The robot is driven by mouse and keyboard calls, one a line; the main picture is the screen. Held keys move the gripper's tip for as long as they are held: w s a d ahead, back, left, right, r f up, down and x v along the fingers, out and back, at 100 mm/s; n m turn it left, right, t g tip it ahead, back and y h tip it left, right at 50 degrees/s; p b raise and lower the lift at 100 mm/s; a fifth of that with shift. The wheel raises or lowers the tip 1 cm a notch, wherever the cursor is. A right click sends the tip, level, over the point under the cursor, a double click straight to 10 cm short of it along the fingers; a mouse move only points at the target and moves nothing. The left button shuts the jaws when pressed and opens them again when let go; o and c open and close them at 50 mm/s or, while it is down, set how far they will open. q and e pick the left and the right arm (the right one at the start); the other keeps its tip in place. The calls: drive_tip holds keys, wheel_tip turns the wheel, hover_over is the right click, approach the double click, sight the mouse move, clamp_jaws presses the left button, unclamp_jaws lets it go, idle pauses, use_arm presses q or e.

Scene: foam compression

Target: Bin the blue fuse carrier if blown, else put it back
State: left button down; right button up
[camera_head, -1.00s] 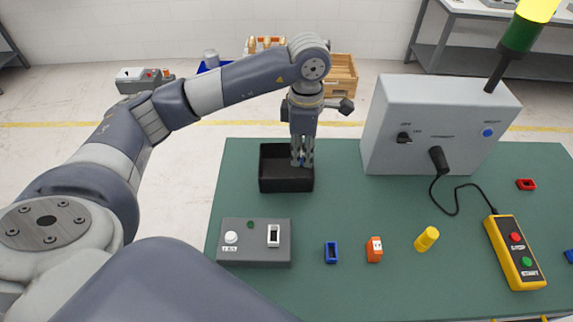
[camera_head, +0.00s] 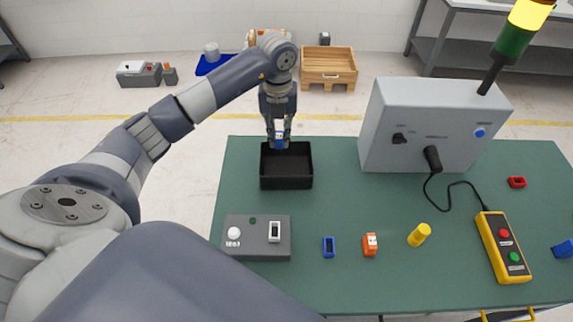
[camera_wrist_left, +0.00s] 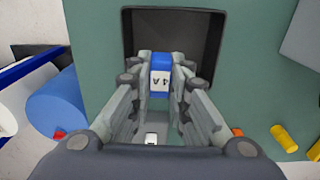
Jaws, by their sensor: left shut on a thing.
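My left gripper (camera_head: 279,143) points down and is shut on the blue fuse carrier (camera_head: 279,138), which has a pale marked face. In the left wrist view the carrier (camera_wrist_left: 161,78) sits between the fingertips (camera_wrist_left: 161,70), with dark print that looks like "4 A". The black open bin (camera_head: 286,183) stands at the table's far left; the carrier is at its far rim in the head view and overlaps its edge in the wrist view. Its exact height is unclear. A blue frame (camera_head: 329,247) with a dark middle lies on the table. My right gripper is out of view.
A grey box (camera_head: 257,245) with a white button and white-framed slot stands front left. An orange block (camera_head: 370,245), yellow cylinder (camera_head: 419,235), yellow pendant (camera_head: 503,247) and red frame (camera_head: 517,182) lie rightward. A large grey cabinet (camera_head: 430,125) stands at the back.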

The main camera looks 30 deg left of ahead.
sight(280, 149)
use_arm(q)
drive_tip(key=shift+f+b, duration=2.05)
drive_tip(key=shift+f, duration=1)
drive_tip(key=c, duration=1.4)
unclamp_jaws()
drive_tip(key=shift+c, duration=0.2)
drive_tip(key=shift+r, duration=0.15)
wheel_tip(280, 149, up, 12)
drive_tip(key=shift+f, duration=0.1)
drive_tip(key=shift+s+f, duration=0.1)
